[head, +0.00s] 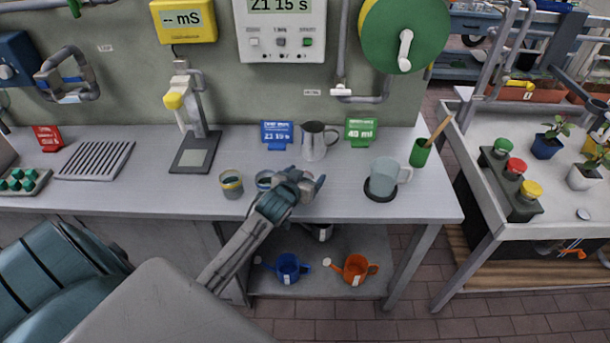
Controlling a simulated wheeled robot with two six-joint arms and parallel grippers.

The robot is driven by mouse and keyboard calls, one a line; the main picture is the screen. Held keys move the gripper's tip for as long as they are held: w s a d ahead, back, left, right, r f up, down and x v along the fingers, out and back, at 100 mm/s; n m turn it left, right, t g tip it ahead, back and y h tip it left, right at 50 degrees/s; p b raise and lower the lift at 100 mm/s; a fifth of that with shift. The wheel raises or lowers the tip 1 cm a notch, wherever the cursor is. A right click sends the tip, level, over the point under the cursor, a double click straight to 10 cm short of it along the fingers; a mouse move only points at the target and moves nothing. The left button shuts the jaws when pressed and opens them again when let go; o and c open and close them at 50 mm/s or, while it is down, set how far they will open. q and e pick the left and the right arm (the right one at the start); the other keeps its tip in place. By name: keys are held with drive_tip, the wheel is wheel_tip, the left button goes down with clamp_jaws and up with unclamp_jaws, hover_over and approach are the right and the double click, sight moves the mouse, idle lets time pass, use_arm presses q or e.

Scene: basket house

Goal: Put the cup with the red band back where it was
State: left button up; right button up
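No cup with a red band shows in the head view. A small cup with a yellow band (231,186) stands on the grey bench. A second small cup with a bluish band (264,179) stands to its right, partly covered by my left gripper. My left gripper (311,181) is at the bench's front edge, just right of that second cup. My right gripper is out of view.
A steel jug (317,140) stands behind my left gripper, between a blue sign (277,132) and a green sign (361,129). A glass mug (384,176) on a dark round pad and a green holder (420,153) are to the right. Watering cans (288,268) sit on the lower shelf.

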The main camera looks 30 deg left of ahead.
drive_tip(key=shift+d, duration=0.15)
use_arm(q)
drive_tip(key=shift+r, duration=0.2)
drive_tip(key=shift+s, duration=0.3)
drive_tip(key=b+v, duration=0.2)
drive_tip(key=v, duration=0.9)
drive_tip(key=shift+s, duration=0.15)
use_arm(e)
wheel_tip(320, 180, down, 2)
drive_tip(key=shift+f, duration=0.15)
use_arm(q)
drive_tip(key=shift+d+r, duration=0.1)
